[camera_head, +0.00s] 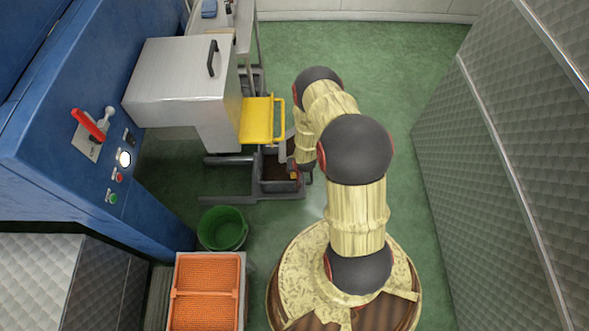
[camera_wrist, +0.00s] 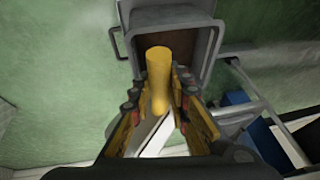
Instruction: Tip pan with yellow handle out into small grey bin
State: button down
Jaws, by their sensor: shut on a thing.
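My gripper (camera_wrist: 158,90) is shut on the yellow handle (camera_wrist: 158,65) of the pan, between its yellow-and-black fingers in the wrist view. A pale flat strip (camera_wrist: 152,136) below the handle may be part of the pan; most of the pan's body is hidden. A small grey bin (camera_wrist: 208,48) with a wire side handle and dark brown inside lies beyond the handle. In the head view the bin (camera_head: 262,184) stands low, below the yellow chute, with my gripper (camera_head: 294,172) at its right side, partly hidden by my arm. Whether handle and bin touch cannot be told.
A steel housing with a yellow chute (camera_head: 258,120) overhangs the bin. A grey floor frame (camera_head: 230,197) lies around it. A green bucket (camera_head: 222,228) and an orange crate (camera_head: 207,290) stand at the front left. Green floor is free right of my arm, up to a quilted metal wall (camera_head: 500,165).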

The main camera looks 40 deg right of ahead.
jog(key=shift+w+a+r+n+g+h+p, duration=0.15)
jog(key=shift+r+g+h+p, duration=0.3)
jog(key=shift+p, duration=0.55)
jog(key=shift+w+a+r+n+g+h+p, duration=0.2)
jog(key=shift+h+p, duration=0.35)
jog(key=shift+p, duration=0.4)
jog(key=w+a+f+n+g+h+b, duration=0.2)
jog(key=a+g+h+b, duration=0.3)
jog(key=h+b, duration=0.4)
jog(key=shift+w+a+f+h, duration=0.3)
jog(key=shift+w+a, duration=0.1)
jog(key=shift+w, duration=0.5)
jog(key=shift+n, duration=0.25)
dwell(1.8)
